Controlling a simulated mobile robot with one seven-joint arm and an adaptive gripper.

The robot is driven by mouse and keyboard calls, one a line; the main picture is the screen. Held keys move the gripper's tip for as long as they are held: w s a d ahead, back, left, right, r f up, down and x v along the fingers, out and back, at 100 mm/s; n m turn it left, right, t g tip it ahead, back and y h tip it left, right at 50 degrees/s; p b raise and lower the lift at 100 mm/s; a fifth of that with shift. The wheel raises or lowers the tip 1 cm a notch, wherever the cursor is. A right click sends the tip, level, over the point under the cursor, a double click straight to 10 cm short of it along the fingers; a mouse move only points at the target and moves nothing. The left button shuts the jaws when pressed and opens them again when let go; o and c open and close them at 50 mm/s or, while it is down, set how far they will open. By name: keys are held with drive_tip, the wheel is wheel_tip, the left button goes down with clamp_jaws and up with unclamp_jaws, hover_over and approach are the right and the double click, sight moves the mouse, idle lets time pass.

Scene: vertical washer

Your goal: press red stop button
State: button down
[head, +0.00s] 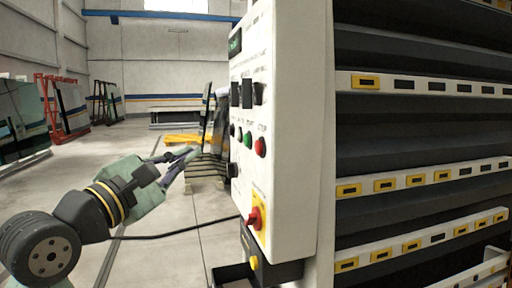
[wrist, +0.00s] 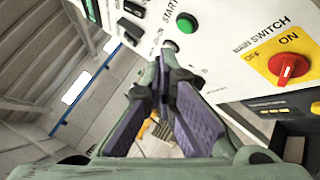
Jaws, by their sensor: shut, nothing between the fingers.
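The red stop button (head: 260,147) is on the white control panel (head: 281,165) in the head view, just right of the green start button (head: 247,139). My gripper (head: 190,154) is left of the panel, shut and empty, with its fingers pointing toward the panel and a gap between in the picture. In the wrist view my gripper (wrist: 163,72) shows its purple finger pads below the green start button (wrist: 186,22). I cannot make out the red stop button in the wrist view.
A red main switch on a yellow plate (head: 257,217) is lower on the panel; its knob (wrist: 288,67) shows in the wrist view. Black switches (head: 247,94) are above the buttons. The dark slatted washer (head: 420,140) fills the right. A black cable (head: 180,230) crosses the floor.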

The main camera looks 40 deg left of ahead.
sight(259, 148)
drive_tip(key=shift+w+d, duration=0.1)
drive_tip(key=w+d, duration=0.4)
drive_tip(key=w, duration=0.3)
drive_tip(key=shift+w+d, duration=0.2)
drive_tip(key=shift+w, duration=0.05)
idle(1.5)
drive_tip(key=shift+w+d, duration=0.2)
drive_tip(key=shift+w, duration=0.15)
drive_tip(key=shift+w+d, duration=0.3)
drive_tip(key=shift+w, duration=0.2)
idle(0.9)
drive_tip(key=shift+s+a, duration=0.1)
drive_tip(key=shift+s+a+b, duration=0.3)
drive_tip(key=shift+s+a, duration=0.1)
drive_tip(key=shift+s, duration=0.35)
